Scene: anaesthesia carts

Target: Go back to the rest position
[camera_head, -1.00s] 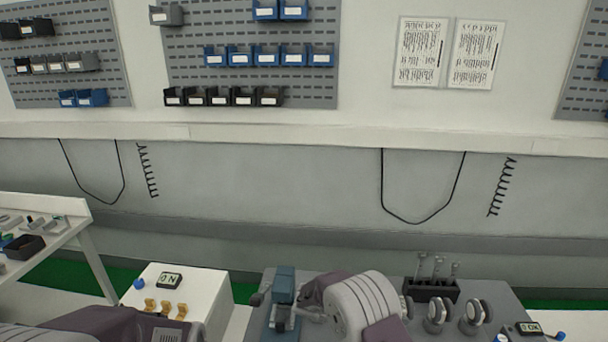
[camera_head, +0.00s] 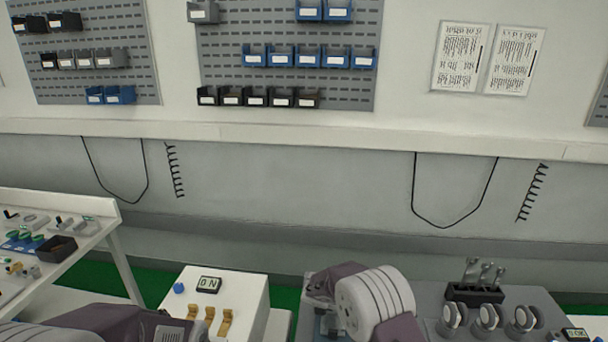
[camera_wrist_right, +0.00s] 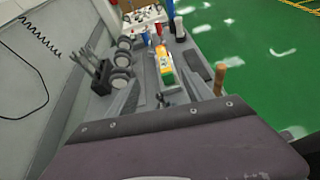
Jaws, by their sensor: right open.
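My right arm (camera_head: 372,303) is folded above the grey cart at the bottom middle of the head view; its gripper cannot be made out there. In the right wrist view, my right gripper (camera_wrist_right: 162,82) is open, its two grey fingers apart. A green, white and orange item (camera_wrist_right: 166,75) shows between the fingers, apparently on the cart beyond them; I see no grip on it. My left arm (camera_head: 110,322) shows at the bottom left of the head view, and its gripper is out of view.
A white cart (camera_head: 212,289) with a small display and yellow levers stands between my arms. A side table (camera_head: 110,216) with small parts is at left. Green floor is open in the wrist view.

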